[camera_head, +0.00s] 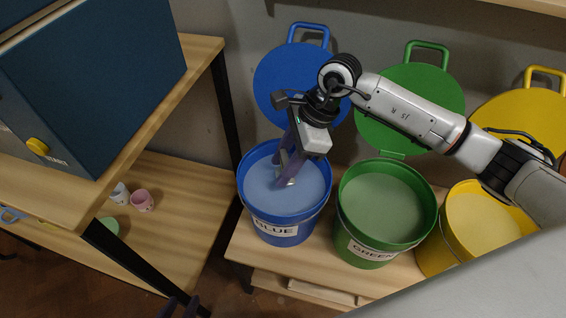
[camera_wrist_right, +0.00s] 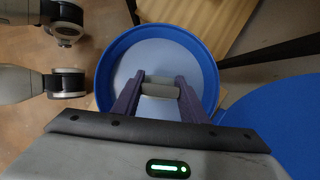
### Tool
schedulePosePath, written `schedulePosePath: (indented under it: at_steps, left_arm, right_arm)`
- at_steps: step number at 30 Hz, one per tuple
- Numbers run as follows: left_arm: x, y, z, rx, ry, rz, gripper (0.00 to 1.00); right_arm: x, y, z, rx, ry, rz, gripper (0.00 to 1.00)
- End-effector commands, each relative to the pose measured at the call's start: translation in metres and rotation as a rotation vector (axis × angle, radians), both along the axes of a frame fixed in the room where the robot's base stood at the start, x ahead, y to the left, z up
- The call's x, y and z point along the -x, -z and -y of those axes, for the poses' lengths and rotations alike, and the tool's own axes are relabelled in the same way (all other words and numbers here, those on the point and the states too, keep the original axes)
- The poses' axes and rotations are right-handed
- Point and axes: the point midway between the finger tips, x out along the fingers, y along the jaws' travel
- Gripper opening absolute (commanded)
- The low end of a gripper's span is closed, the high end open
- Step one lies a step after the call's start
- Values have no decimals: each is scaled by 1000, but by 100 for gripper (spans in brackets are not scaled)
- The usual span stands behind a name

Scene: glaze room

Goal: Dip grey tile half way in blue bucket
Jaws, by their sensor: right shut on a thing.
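The blue bucket (camera_head: 285,222), labelled BLUE, stands open on the low bench and holds pale blue liquid. My right gripper (camera_head: 284,174) points down inside its rim, fingers close to the liquid. It is shut on the small grey tile (camera_head: 288,183), mostly hidden by the fingers there. In the right wrist view the tile (camera_wrist_right: 159,91) sits between the two purple fingers, over the liquid in the bucket (camera_wrist_right: 103,83). I cannot tell how deep its lower edge is. Only the tips of my left gripper (camera_head: 180,306) show at the bottom edge; they are apart and empty.
The green bucket (camera_head: 365,249) and yellow bucket (camera_head: 433,259) stand open to the right. Blue (camera_head: 270,78), green and yellow lids stand behind them. A shelf on the left holds a dark blue kiln-like box (camera_head: 95,85), with small cups (camera_head: 142,201) lower down.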

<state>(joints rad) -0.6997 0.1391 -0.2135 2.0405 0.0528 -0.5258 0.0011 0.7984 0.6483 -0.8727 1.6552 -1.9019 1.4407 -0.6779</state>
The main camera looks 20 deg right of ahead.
Motion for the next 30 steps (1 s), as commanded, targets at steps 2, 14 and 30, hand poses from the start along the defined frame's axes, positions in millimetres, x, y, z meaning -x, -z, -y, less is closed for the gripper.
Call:
schedulePosePath:
  at_steps: [2,14,30]
  left_arm:
    - [0,0,0,0,0,-1,31]
    - [0,-7,0,0,0,-1,31]
    - [0,-35,0,0,0,-1,31]
  right_arm:
    - [0,0,0,-1,0,1,10]
    - [0,-12,0,-1,0,2,10]
    - [0,-58,0,-1,-1,1,10]
